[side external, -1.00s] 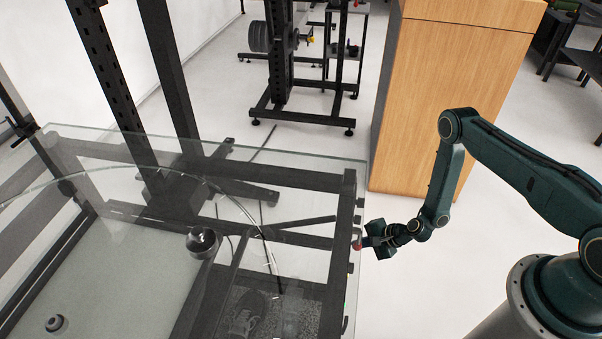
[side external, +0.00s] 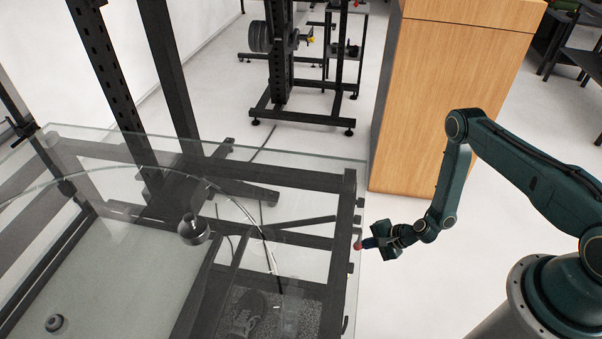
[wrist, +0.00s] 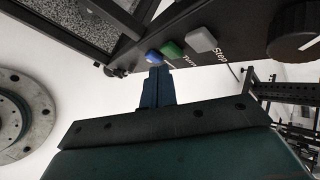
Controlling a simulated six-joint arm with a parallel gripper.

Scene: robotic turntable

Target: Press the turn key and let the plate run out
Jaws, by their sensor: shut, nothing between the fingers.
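My gripper (side external: 367,243) is shut and empty beside the right edge of the glass-topped frame. In the wrist view its fingertips (wrist: 158,70) point at a key panel (wrist: 235,30), just short of a blue key (wrist: 153,57). A second label near the green key is too small to read surely. The round glass plate (side external: 150,172) shows as a curved edge. A dark, rounded object (side external: 193,230) stands over the plate area. A small red part (side external: 357,245) shows by my fingertips.
A black knob (wrist: 293,35) is on the panel, right of the keys. A wooden cabinet (side external: 440,100) stands behind my arm. Black uprights (side external: 110,80) rise at the left.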

